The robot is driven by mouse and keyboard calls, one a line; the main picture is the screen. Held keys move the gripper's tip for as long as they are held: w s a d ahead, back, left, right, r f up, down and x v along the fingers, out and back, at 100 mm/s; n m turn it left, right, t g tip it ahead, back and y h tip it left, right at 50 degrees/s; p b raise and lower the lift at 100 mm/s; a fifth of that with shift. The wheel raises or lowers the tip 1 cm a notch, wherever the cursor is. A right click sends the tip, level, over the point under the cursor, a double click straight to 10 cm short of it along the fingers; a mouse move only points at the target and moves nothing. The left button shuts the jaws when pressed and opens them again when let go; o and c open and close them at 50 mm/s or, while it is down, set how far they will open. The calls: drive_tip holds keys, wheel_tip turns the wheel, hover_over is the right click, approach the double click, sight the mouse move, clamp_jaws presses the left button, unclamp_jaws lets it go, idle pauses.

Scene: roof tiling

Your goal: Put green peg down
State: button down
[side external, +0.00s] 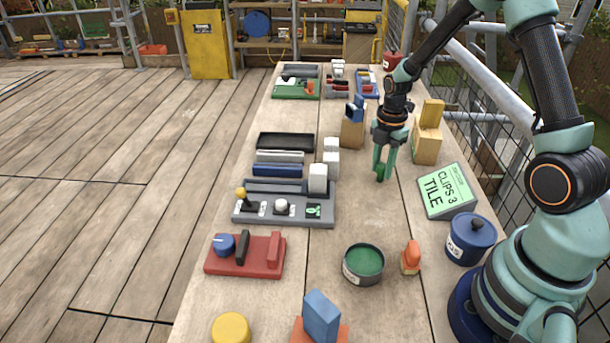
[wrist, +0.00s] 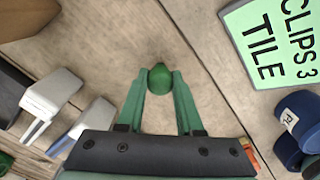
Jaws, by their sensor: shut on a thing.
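The green peg (wrist: 160,77) is between the fingertips of my gripper (wrist: 159,84) in the wrist view, with its rounded end showing. My gripper is shut on it. In the side external view my gripper (side external: 384,172) points down over the bench, right of the white blocks. The peg is hard to tell from the green fingers there. I cannot tell whether its lower end touches the wood.
The bench (side external: 352,215) is bare around my gripper. A green-faced sign (side external: 445,191) stands to the right. A wooden block (side external: 353,133) and another (side external: 427,143) stand behind. A grey switch panel (side external: 284,210) lies left; a round green-topped tin (side external: 363,264) sits in front.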

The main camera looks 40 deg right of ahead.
sight(383, 164)
drive_tip(key=c, duration=0.6)
unclamp_jaws()
drive_tip(key=shift+o, duration=0.2)
wheel_tip(383, 164, up, 12)
drive_tip(key=s+a+r+m+t, duration=0.2)
drive_tip(key=s+a+r+m, duration=0.3)
drive_tip(key=a+m, duration=0.2)
drive_tip(key=s+a+r+m+t, duration=0.3)
drive_tip(key=a+r+m, duration=0.3)
drive_tip(key=m, duration=0.5)
drive_tip(key=shift+s+a+t, duration=0.3)
drive_tip(key=shift+s+a, duration=0.25)
drive_tip(key=shift+s, duration=0.3)
